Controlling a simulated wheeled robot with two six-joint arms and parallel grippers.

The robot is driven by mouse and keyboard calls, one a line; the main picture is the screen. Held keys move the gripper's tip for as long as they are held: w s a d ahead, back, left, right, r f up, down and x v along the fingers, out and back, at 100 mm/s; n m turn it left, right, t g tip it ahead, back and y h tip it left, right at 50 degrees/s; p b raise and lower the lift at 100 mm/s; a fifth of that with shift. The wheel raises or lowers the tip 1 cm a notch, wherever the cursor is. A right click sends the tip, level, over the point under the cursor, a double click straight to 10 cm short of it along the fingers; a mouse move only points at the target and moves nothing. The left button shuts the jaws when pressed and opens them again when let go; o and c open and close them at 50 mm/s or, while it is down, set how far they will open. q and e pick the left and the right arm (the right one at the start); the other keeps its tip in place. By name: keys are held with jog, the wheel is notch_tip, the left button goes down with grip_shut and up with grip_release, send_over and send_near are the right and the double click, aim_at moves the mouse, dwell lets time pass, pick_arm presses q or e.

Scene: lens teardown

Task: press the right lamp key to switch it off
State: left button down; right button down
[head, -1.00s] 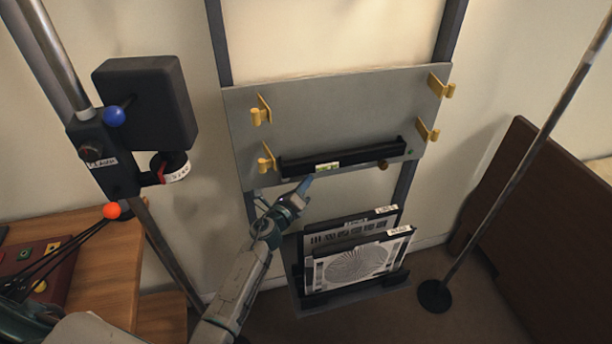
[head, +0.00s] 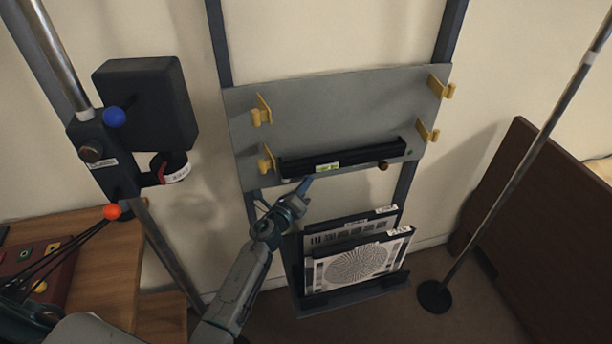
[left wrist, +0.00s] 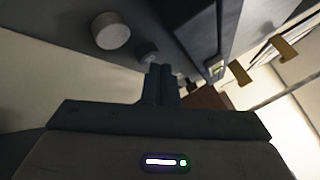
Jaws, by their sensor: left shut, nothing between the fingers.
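My left gripper (head: 308,183) is shut and empty, with its tips just under the black ledge on the lower edge of the grey panel (head: 330,110). In the left wrist view, my shut fingers (left wrist: 158,74) point at a small grey round knob (left wrist: 148,55), close to it or touching; I cannot tell which. A larger pale round knob (left wrist: 111,31) is to its left. I cannot tell which of these, if either, is the right lamp key. The head view does not show these knobs clearly. My right gripper is out of view.
A rack below the panel holds test charts (head: 358,264). A black lamp-like box (head: 146,98) is on a pole at left, above a wooden desk (head: 105,262). A thin pole stand (head: 434,296) and a brown board (head: 535,215) are at right. Yellow clips (head: 262,110) jut from the panel.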

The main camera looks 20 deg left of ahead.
pick_arm(q)
jog(key=shift+s+d, duration=0.25)
jog(key=shift+s, duration=0.15)
jog(key=shift+s+d+p, duration=0.25)
jog(key=shift+s+d, duration=0.45)
jog(key=shift+s, duration=0.35)
jog(key=shift+s+d+p, duration=0.2)
jog(key=shift+s+d, duration=0.5)
jog(key=shift+s, duration=0.3)
